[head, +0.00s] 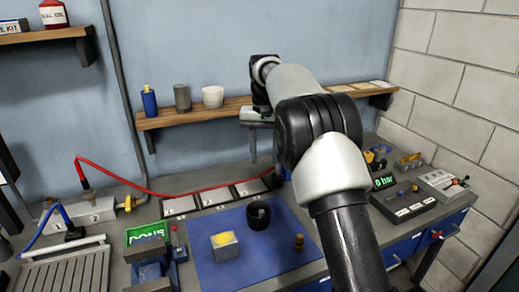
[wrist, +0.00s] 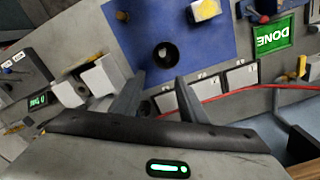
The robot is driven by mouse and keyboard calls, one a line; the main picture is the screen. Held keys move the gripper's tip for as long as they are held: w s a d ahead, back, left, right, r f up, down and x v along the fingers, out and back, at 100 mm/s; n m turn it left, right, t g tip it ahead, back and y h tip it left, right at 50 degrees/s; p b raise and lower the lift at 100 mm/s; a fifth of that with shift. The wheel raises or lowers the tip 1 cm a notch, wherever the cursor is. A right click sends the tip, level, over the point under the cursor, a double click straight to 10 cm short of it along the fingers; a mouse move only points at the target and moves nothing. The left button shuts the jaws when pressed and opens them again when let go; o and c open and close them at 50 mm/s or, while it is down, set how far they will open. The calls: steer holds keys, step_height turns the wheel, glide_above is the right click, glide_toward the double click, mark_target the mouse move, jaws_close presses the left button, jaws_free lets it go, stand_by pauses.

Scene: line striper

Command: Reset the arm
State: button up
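My gripper (wrist: 160,78) is open and empty in the wrist view, with its two fingers spread apart. In the head view my arm reaches over the bench toward the back wall. The gripper end there is partly hidden behind the arm. In the wrist view a black round cup (wrist: 165,56) on the blue mat (wrist: 140,35) appears just beyond the fingertips, apart from them. In the head view the same cup (head: 259,217) stands on the mat (head: 205,270) in front of my gripper.
A metal block with a yellow top (head: 224,246) and a small brass piece (head: 299,241) stand on the mat. A green DONE display (head: 147,235) is left of it. A red hose (head: 130,183) crosses the back. The wall shelf (head: 215,112) is close to my arm.

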steer(key=s+d+r+t, duration=0.1)
steer(key=s+d+r, duration=0.3)
steer(key=s+r, duration=0.3)
steer(key=s+d+r+t, duration=0.2)
steer(key=s+d+r, duration=0.35)
steer(key=s, duration=0.25)
steer(key=s+d+f+t, duration=0.1)
steer(key=s+f, duration=0.2)
steer(key=s, duration=0.8)
steer(key=s+d+f+n+t, duration=0.1)
steer(key=s+d+f, duration=0.1)
steer(key=s, duration=0.9)
steer(key=shift+s+d+f+t, duration=0.25)
steer(key=shift+s+f+t, duration=0.05)
steer(key=shift+f, duration=0.2)
